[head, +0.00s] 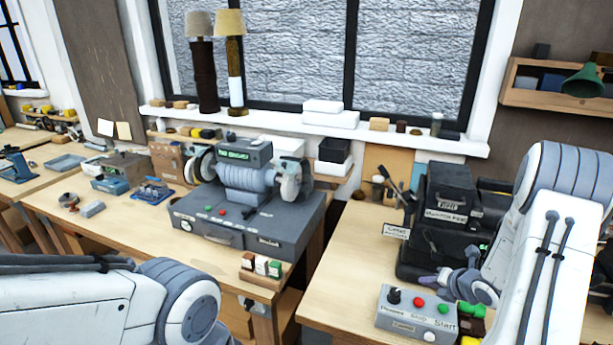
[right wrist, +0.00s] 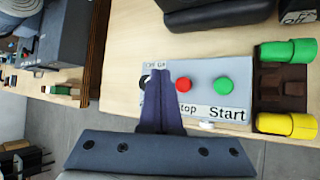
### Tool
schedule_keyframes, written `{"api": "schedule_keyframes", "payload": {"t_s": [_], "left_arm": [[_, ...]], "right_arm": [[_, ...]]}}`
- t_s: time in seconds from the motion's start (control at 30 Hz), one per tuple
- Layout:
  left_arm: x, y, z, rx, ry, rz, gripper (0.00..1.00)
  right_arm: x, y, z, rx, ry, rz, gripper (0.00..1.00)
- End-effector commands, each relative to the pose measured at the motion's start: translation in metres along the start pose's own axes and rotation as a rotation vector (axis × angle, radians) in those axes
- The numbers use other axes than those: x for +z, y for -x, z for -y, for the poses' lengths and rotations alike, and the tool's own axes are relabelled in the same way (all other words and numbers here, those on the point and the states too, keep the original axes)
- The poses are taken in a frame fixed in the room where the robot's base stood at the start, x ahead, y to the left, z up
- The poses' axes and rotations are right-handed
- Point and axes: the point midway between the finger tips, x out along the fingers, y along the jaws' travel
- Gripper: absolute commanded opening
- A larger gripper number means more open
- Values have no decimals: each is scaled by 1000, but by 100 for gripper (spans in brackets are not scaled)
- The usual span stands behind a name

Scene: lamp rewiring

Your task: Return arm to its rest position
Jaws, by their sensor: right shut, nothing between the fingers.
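My right arm comes in from the right in the head view. Its gripper (head: 428,281) is shut and empty, just above and behind the grey control box (head: 415,325). In the right wrist view the closed purple fingers (right wrist: 158,75) stand over the same box (right wrist: 205,75), left of its red button (right wrist: 184,84) and green button (right wrist: 224,86). I cannot tell whether they touch it. My left arm shows at the lower left of the head view, but its gripper is out of frame.
A bench grinder (head: 245,180) stands on a dark toolbox (head: 245,225) on the left table. Black machine parts (head: 450,215) stand behind my right gripper. Green (right wrist: 288,52) and yellow (right wrist: 288,124) cylinders lie beside the control box. A gap separates the two tables.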

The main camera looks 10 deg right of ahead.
Motion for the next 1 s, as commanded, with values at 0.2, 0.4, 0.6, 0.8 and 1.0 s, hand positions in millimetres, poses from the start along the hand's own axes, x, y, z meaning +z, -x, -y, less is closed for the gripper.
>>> {"api": "schedule_keyframes", "payload": {"t_s": [0.2,0.4,0.6,0.8,1.0], "left_arm": [[1,-12,1,0,1,0,0],[2,-27,2,0,1,0,0],[2,-42,3,0,2,0,0],[3,-54,4,0,2,0,0],[3,-59,4,0,2,0,0]], "right_arm": [[-11,-6,-64,-97,-206,-18,0],[-70,19,-157,-247,-646,-11,0],[-172,81,-217,-410,-1116,-22,0],[-282,166,-227,-654,-1504,-38,0],[-340,225,-213,-857,-1677,-14,0]]}}
